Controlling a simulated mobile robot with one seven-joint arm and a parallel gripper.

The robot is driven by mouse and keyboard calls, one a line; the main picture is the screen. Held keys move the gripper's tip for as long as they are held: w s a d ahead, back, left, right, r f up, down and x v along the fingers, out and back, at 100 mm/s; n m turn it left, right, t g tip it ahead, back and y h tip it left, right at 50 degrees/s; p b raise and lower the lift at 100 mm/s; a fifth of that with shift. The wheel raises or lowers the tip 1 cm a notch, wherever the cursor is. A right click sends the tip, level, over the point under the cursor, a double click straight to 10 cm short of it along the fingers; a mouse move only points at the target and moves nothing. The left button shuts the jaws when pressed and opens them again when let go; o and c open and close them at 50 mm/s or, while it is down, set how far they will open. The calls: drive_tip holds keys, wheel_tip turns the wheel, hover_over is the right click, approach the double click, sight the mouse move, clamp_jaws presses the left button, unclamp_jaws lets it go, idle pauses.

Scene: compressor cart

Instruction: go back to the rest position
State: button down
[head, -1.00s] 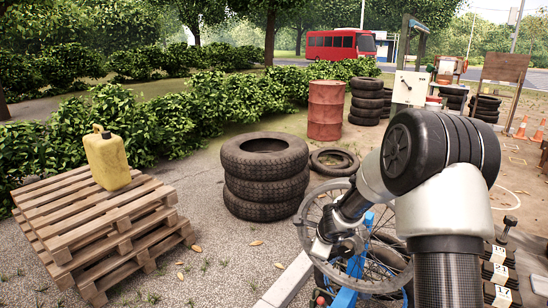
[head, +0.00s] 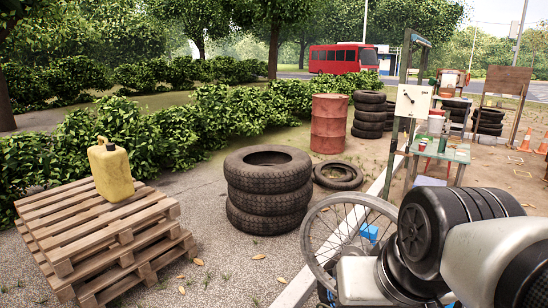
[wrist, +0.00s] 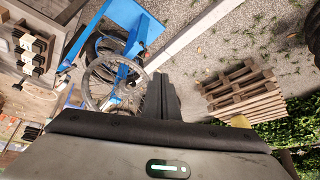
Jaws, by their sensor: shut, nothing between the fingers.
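My gripper (wrist: 162,97) shows in the wrist view as two dark fingers closed together with nothing between them. It hangs over the paved ground, with the spoked wheel (wrist: 118,82) and the blue cart frame (wrist: 124,20) to its left in that picture. I cannot tell its height above them. In the head view my arm fills the lower right, and the gripper itself is out of the picture. There, the spoked wheel (head: 313,236) stands just left of my arm, which hides most of the cart.
Wooden pallets (head: 95,228) carry a yellow jerrycan (head: 111,172) at the left. A tyre stack (head: 267,190) stands mid-view, with a rusty drum (head: 329,124) behind. A small table (head: 450,153) and a white box on a post (head: 412,101) stand beyond my arm. Bare paving lies between pallets and tyres.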

wheel_tip(320, 180, up, 14)
drive_tip(key=s+p, duration=0.1)
drive_tip(key=p, duration=1.3)
drive_tip(key=shift+d, duration=0.4)
drive_tip(key=c, duration=2.5)
unclamp_jaws()
drive_tip(key=shift+s, duration=0.1)
